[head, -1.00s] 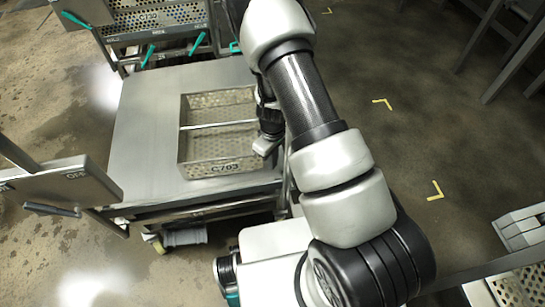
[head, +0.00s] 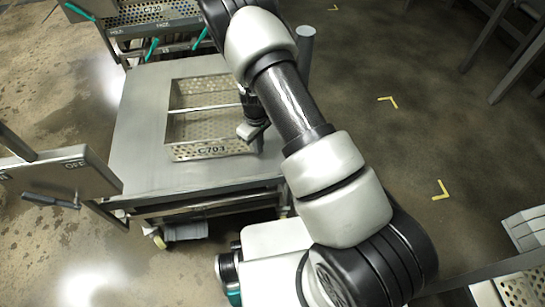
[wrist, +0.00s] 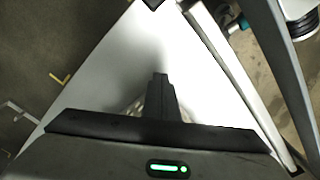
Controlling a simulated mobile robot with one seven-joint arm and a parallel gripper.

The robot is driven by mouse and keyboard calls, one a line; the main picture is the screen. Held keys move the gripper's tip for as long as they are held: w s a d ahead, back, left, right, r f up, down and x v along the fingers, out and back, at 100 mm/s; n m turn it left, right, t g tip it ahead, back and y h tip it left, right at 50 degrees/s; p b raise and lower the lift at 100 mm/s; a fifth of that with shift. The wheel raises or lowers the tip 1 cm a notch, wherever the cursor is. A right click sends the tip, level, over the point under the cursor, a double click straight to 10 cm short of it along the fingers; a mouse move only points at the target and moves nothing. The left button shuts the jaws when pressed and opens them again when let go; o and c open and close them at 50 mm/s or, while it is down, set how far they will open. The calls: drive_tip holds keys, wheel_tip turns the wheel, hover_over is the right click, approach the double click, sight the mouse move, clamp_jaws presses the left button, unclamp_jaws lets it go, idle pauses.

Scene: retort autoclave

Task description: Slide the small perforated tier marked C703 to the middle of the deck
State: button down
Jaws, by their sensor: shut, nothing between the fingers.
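The small perforated tier marked C703 (head: 212,151) is an open metal tray with a crossbar, lying flat on the grey deck (head: 140,125). More bare deck shows to its left than to its right, so it sits a little right of the middle. My gripper (head: 250,131) is shut with nothing between its fingers, low at the tier's right side. I cannot tell if it touches the wall. In the wrist view the shut fingers (wrist: 161,85) point at the pale deck (wrist: 120,60), and a bit of perforated metal (wrist: 133,108) shows beside them, mostly hidden.
A perforated rack with teal handles (head: 150,14) stands behind the deck. A metal panel on an arm (head: 75,172) reaches near the deck's front left corner. The floor on the right (head: 400,140) is open, with yellow corner marks (head: 440,190).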

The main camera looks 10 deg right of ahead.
sight(233, 129)
drive_tip(key=w+a+b, duration=0.1)
drive_tip(key=w+a, duration=0.1)
drive_tip(key=w, duration=0.1)
drive_tip(key=w+a+b, duration=0.1)
drive_tip(key=w+a, duration=0.1)
drive_tip(key=w+a+b, duration=0.2)
drive_tip(key=w+a, duration=0.1)
drive_tip(key=shift+w+f, duration=0.2)
drive_tip(key=shift+w, duration=0.15)
drive_tip(key=shift+w+a+r, duration=0.15)
drive_tip(key=shift+w+a, duration=0.15)
drive_tip(key=shift+r, duration=0.1)
wheel_tip(233, 129, up, 20)
drive_tip(key=p, duration=1)
drive_tip(key=shift+p, duration=0.3)
drive_tip(key=shift+s, duration=0.1)
